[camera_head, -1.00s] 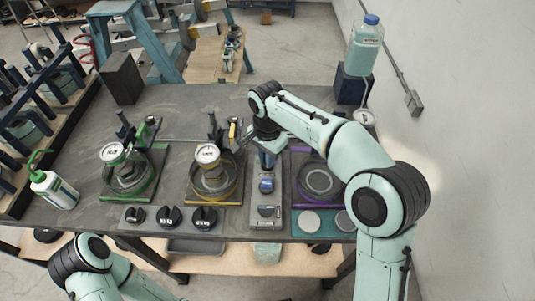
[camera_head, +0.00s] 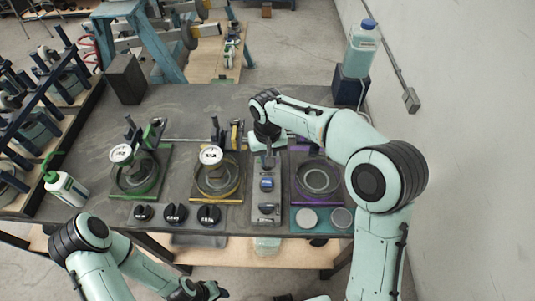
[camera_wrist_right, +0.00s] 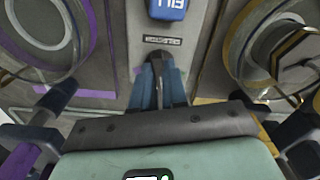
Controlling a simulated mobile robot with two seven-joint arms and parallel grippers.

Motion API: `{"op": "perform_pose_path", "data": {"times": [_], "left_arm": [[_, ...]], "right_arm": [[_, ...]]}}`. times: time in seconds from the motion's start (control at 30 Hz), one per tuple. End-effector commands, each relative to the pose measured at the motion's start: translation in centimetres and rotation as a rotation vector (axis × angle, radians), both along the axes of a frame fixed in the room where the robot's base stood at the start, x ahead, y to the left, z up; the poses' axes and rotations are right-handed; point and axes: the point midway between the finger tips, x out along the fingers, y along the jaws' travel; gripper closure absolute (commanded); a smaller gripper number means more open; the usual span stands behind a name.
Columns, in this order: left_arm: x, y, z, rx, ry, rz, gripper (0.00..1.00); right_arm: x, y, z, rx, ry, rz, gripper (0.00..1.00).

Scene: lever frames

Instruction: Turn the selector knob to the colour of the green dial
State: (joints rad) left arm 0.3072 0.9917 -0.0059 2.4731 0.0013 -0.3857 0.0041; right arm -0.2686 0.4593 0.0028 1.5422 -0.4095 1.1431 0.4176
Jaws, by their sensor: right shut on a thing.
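A white round dial (camera_head: 121,153) stands on the green-edged fixture at the left; its reading is too small to make out. A narrow grey panel (camera_head: 258,215) lies between the yellow and purple fixtures, with a blue block (camera_head: 267,184) on it. The block also shows at the top of the right wrist view (camera_wrist_right: 168,8), with white marks. My right gripper (camera_head: 268,152) is over the panel's far end. In the wrist view its blue fingers (camera_wrist_right: 159,88) are shut on a thin grey upright part, mostly hidden. I cannot tell which colour it points to. My left gripper (camera_head: 205,291) is at the bottom edge, partly cut off.
A second white dial (camera_head: 211,155) stands on the yellow-edged fixture (camera_head: 217,198). The purple-edged fixture (camera_head: 318,204) is right of the panel, near my right arm. Several black knobs (camera_head: 175,212) line the front edge. A white bottle (camera_head: 66,187) stands at the left.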

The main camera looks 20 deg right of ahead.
Motion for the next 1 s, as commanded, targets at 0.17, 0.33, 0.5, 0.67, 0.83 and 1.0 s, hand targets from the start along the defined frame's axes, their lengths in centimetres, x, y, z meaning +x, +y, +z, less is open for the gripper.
{"op": "perform_pose_path", "data": {"times": [0.17, 0.33, 0.5, 0.67, 0.83, 1.0], "left_arm": [[0.8, 0.0, 1.0, 0.0, -0.009, 0.0, 0.57], [1.4, 0.0, 1.7, 0.0, -0.016, 0.0, 0.57], [1.9, 0.0, 2.1, 0.0, -0.021, 0.0, 0.57], [2.2, 0.0, 2.5, 0.0, -0.025, 0.0, 0.57], [2.4, 0.0, 2.6, 0.0, -0.027, 0.0, 0.57], [2.4, 0.0, 2.7, 0.0, -0.028, 0.0, 0.57]], "right_arm": [[0.1, 0.0, 0.2, 0.0, 0.0, 0.167, 1.0], [0.0, 0.0, 0.1, 0.0, 0.001, 0.312, 1.0], [0.0, 0.0, 0.1, 0.0, 0.001, 0.431, 1.0], [0.0, 0.0, 0.1, 0.0, 0.001, 0.512, 1.0], [0.0, 0.0, 0.0, 0.0, 0.001, 0.564, 1.0], [0.0, 0.0, 0.0, 0.0, 0.0, 0.586, 1.0]]}}
